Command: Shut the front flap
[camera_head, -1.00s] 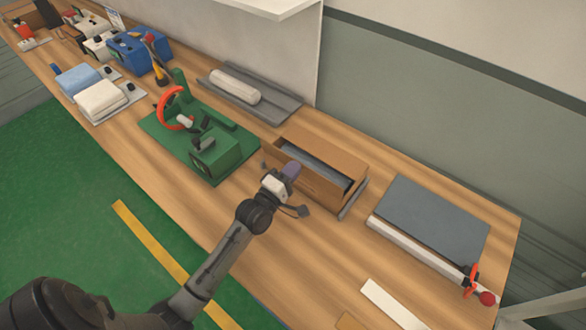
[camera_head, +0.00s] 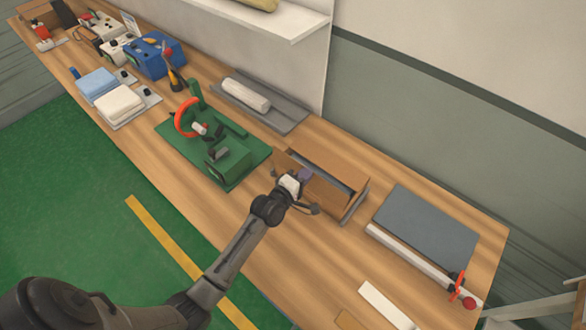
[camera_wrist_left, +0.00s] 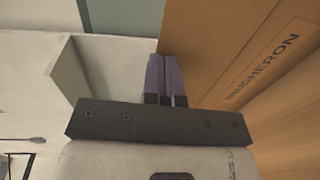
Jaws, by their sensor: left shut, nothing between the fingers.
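The brown cardboard box (camera_head: 342,167) lies on the wooden bench, with a dark slot open along its top. Its front flap (camera_head: 327,192) runs along the side facing me and stands up beside the slot, not lying flat over it. My left gripper (camera_head: 305,175) is shut and empty, its purple fingertips at the left part of the flap. In the left wrist view the shut fingers (camera_wrist_left: 166,78) are right beside printed brown cardboard (camera_wrist_left: 235,50); whether they touch it I cannot tell. My right gripper is not in view.
A green fixture with a red ring (camera_head: 232,163) stands left of the box. A grey tray with a white roll (camera_head: 288,122) lies behind. A grey pad (camera_head: 428,228) and a red-handled tool (camera_head: 458,288) are at the right. Bare bench lies in front of the box.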

